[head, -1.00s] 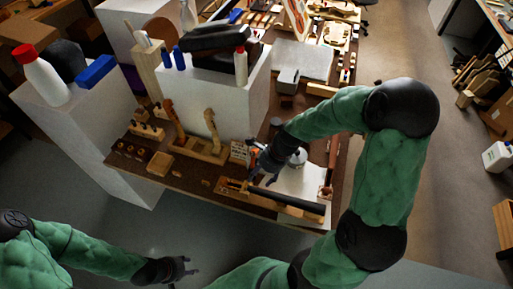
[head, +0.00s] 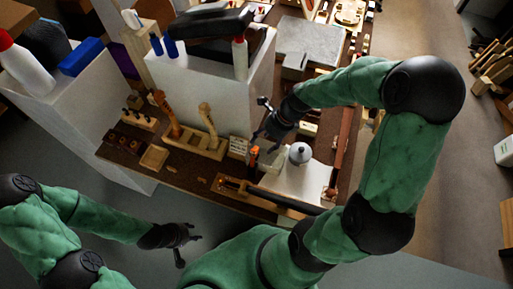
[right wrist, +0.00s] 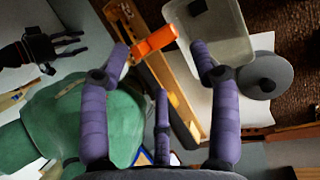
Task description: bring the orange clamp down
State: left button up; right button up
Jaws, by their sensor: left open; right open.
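The orange clamp (right wrist: 155,40) shows in the right wrist view at the end of a long wooden piece, ahead of my right gripper (right wrist: 162,72). In the head view the clamp is a small orange upright shape (head: 254,157) on the bench, just below my right gripper (head: 259,122) in the picture. My left gripper (head: 192,244) is open and empty, off the bench's front edge. It also shows at the left of the right wrist view (right wrist: 68,45).
A translucent tub (right wrist: 220,30) stands right beside the clamp, with a round grey lid-like thing (right wrist: 265,75) next to it. A long wooden piece with a dark strip (head: 255,192) runs along the bench front. A white block (head: 215,105) with bottles stands behind.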

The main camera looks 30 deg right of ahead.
aim_at(254, 155)
jog(key=b+x, duration=0.2)
jog(key=x, duration=0.5)
jog(key=shift+w+d+f, duration=0.1)
